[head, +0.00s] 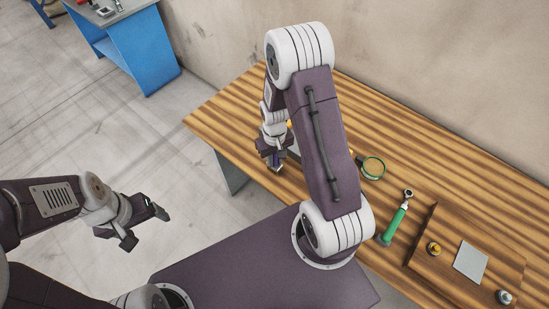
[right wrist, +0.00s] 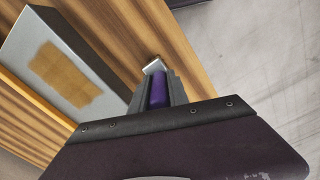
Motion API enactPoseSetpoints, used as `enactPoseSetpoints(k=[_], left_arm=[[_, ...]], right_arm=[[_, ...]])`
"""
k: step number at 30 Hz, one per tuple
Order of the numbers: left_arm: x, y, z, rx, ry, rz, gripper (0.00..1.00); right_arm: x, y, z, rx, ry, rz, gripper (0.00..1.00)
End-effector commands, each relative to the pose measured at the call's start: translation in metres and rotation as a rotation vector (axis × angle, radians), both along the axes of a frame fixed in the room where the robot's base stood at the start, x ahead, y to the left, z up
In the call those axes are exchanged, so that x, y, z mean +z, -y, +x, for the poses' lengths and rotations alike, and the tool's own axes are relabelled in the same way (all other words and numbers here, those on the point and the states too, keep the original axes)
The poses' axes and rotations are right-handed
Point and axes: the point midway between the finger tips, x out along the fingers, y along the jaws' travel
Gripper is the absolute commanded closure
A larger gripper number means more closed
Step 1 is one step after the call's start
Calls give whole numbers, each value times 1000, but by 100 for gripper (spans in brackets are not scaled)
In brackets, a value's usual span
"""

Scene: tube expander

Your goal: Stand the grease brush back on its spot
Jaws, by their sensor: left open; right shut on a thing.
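My right gripper (head: 272,158) is over the left part of the wooden workbench. In the right wrist view the right gripper (right wrist: 158,92) is shut on a purple handle with a pale, metallic-looking end, which I take to be the grease brush (right wrist: 157,88). Its end points away from my wrist, over the wood near the bench edge; I cannot tell whether it touches. A grey panel or box (right wrist: 30,45) with a tan patch lies to its left. My left gripper (head: 146,226) is open and empty, over the floor left of the bench.
A wooden board (head: 425,258) at the right carries a grey square (head: 470,262) and small parts. A blue cabinet (head: 137,55) stands far back left.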

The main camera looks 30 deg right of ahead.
Motion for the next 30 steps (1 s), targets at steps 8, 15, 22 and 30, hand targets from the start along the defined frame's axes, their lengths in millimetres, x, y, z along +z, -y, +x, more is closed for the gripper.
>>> enactPoseSetpoints(k=[8,15,22,30], left_arm=[[-5,0,0,0,0,0,22],[-4,0,0,0,0,0,22],[-4,0,0,0,0,0,22],[11,0,0,0,0,0,22]], right_arm=[[-6,0,0,0,0,0,100],[-6,0,0,0,0,0,54],[-6,0,0,0,0,0,54],[11,0,0,0,0,0,54]])
